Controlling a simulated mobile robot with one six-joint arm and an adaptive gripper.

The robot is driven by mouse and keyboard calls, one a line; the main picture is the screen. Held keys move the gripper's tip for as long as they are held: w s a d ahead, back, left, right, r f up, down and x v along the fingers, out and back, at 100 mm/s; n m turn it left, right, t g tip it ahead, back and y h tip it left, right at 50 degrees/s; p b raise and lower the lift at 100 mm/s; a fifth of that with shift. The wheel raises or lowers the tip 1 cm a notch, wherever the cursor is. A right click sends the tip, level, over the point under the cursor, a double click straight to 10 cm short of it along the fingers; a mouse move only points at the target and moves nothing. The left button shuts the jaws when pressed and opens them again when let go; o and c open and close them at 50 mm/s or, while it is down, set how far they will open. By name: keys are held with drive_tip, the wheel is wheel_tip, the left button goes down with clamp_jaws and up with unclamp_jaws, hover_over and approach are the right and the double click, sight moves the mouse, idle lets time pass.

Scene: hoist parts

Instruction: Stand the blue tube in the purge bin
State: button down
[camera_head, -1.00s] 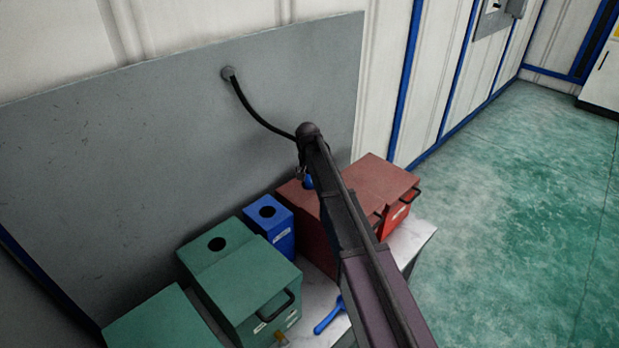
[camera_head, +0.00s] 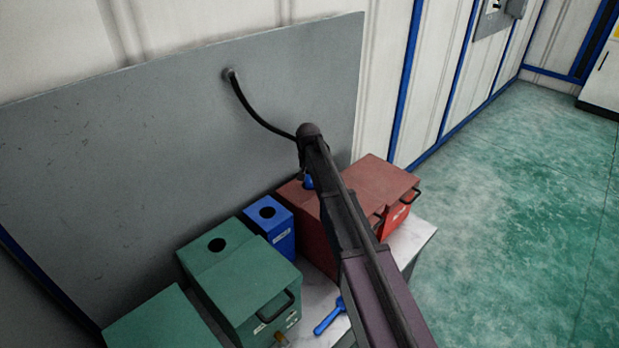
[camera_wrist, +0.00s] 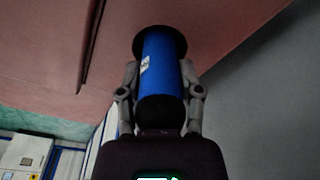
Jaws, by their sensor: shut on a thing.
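The blue tube (camera_wrist: 163,68), with a small white label, is between the fingers of my gripper (camera_wrist: 160,75) in the wrist view. My gripper is shut on it. The tube's far end lies at a dark round hole (camera_wrist: 140,42) in a red surface; I cannot tell how deep it is in. In the head view a bit of the blue tube (camera_head: 308,183) shows under my arm's end, over the back of a red bin (camera_head: 292,192). My arm hides most of it. The bin labels are too small to read, so I cannot tell which is the purge bin.
A blue bin (camera_head: 268,213) and a green bin (camera_head: 240,285), both with round top holes, stand left of the red bin. Another red box (camera_head: 385,185) is at right. A blue handled object (camera_head: 328,317) lies on the pale bench (camera_head: 412,240). A black hose (camera_head: 250,115) hangs behind.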

drive_tip(key=shift+r+p, duration=6.7)
drive_tip(key=shift+r, duration=0.2)
drive_tip(key=shift+d, duration=0.1)
